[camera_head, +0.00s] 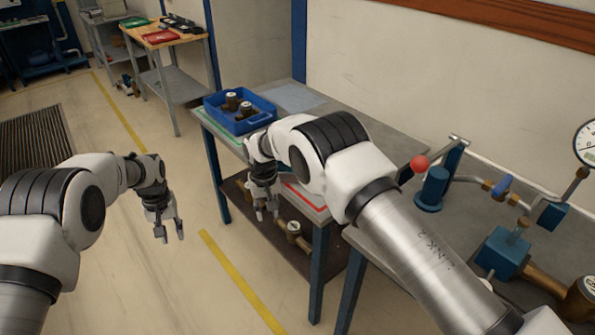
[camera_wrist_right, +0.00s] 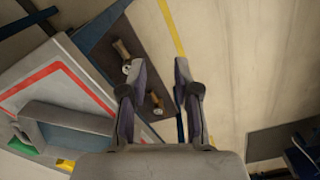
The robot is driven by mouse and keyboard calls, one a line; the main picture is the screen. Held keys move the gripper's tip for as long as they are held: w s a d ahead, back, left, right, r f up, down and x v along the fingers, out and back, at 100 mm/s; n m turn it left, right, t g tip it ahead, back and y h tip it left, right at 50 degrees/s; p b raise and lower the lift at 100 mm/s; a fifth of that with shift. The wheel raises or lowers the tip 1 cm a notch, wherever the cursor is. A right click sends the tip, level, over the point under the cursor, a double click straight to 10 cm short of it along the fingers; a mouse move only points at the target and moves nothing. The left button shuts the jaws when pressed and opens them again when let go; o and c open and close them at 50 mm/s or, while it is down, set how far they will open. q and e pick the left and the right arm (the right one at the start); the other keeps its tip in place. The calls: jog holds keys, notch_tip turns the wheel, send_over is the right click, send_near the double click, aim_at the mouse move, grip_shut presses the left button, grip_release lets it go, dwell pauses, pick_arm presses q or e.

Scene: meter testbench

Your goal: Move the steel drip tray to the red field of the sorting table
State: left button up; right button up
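The grey steel drip tray (camera_wrist_right: 65,115) shows at the lower left of the right wrist view, partly hidden by my gripper body. It appears to lie inside the corner of the red outline of the red field (camera_wrist_right: 52,70); I cannot tell whether all of it is inside. In the head view my right arm hides the tray, and part of the red field (camera_head: 306,194) shows. My right gripper (camera_head: 267,213) is open and empty, beyond the table's edge over the floor side; its spread fingers (camera_wrist_right: 158,68) show in the wrist view. My left gripper (camera_head: 172,236) is open and empty above the floor.
A blue crate (camera_head: 239,112) with several brass meters stands at the table's far left end. More brass parts (camera_head: 293,228) lie on the lower shelf. A test bench with pipes and a red ball knob (camera_head: 419,163) is at the right.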

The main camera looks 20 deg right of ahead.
notch_tip(320, 180, up, 12)
jog(key=shift+w+d, duration=0.25)
jog(key=shift+w, duration=0.05)
jog(key=shift+f, duration=0.15)
